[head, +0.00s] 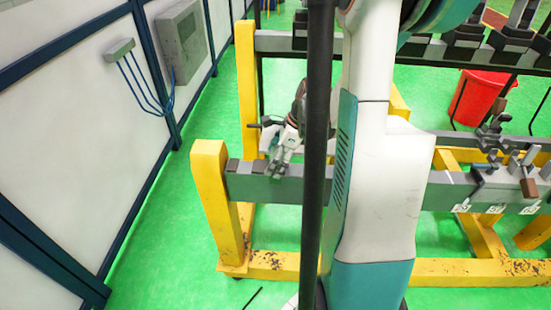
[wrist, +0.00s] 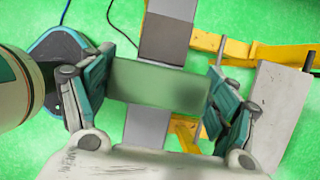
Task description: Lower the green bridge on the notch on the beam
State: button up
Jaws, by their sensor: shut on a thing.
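The green bridge (wrist: 160,90) is a flat, dull green block in the wrist view. My gripper (wrist: 162,64) is shut on it, with one teal finger at each end. The grey beam (wrist: 147,128) passes beneath the bridge and crosses it. A darker section of the beam (wrist: 165,38) shows just beyond the bridge. The bridge hides part of the beam, and I cannot tell whether they touch. In the head view my gripper (head: 283,153) is over the left part of the beam (head: 300,190), near its yellow end post. The notch cannot be made out clearly.
A yellow frame (head: 215,205) carries the beam. Clamps and brown-handled tools (head: 500,150) stand on the beam's right part. A second beam (head: 275,40) runs behind, and a red bin (head: 480,97) is at the back right. Green floor is free at the left.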

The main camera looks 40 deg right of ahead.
jog(key=shift+f+b, duration=0.8)
jog(key=shift+f, duration=0.1)
dwell(0.3)
jog(key=o, duration=1.2)
jog(key=shift+r, duration=0.15)
jog(key=shift+r+p, duration=3.35)
jog(key=shift+r, duration=1.1)
